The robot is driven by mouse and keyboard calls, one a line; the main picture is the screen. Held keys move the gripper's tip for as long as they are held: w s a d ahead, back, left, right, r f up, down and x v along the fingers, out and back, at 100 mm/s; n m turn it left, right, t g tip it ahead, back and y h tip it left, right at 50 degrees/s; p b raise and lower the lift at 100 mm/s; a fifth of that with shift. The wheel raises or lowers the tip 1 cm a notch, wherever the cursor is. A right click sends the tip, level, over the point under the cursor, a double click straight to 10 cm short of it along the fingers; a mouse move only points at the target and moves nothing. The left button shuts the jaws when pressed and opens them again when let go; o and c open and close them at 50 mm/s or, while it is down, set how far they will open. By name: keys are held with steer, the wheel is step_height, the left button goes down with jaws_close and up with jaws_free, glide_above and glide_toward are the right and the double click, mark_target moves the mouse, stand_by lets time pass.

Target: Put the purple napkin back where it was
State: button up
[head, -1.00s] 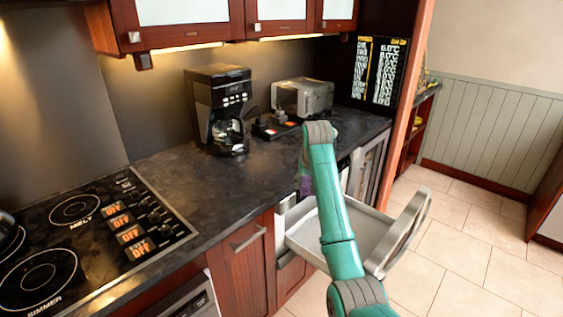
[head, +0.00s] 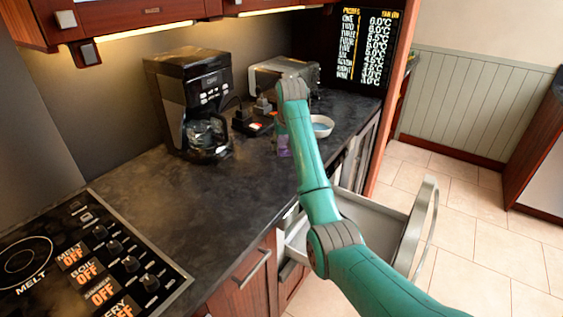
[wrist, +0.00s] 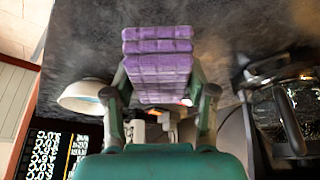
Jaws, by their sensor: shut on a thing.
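The purple napkin (wrist: 157,62) is a folded, layered bundle between the two fingers of my gripper (wrist: 160,80) in the wrist view. The fingers are shut on its sides. In the head view a small purple part of the napkin (head: 283,146) shows beside my arm, over the dark counter (head: 225,190). My arm hides most of the gripper there. I cannot tell whether the napkin touches the counter.
A coffee maker (head: 185,95) stands left of my arm, with small dark items (head: 252,122) beside it. A white bowl (head: 322,127) is just right of my arm. A silver appliance (head: 270,75) stands behind. An open drawer (head: 365,215) juts out below the counter.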

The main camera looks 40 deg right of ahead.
mark_target(283, 166)
step_height(283, 166, down, 8)
steer(key=shift+r, duration=0.2)
steer(key=shift+f, duration=0.1)
steer(key=o, duration=1.1)
steer(key=v, duration=1.2)
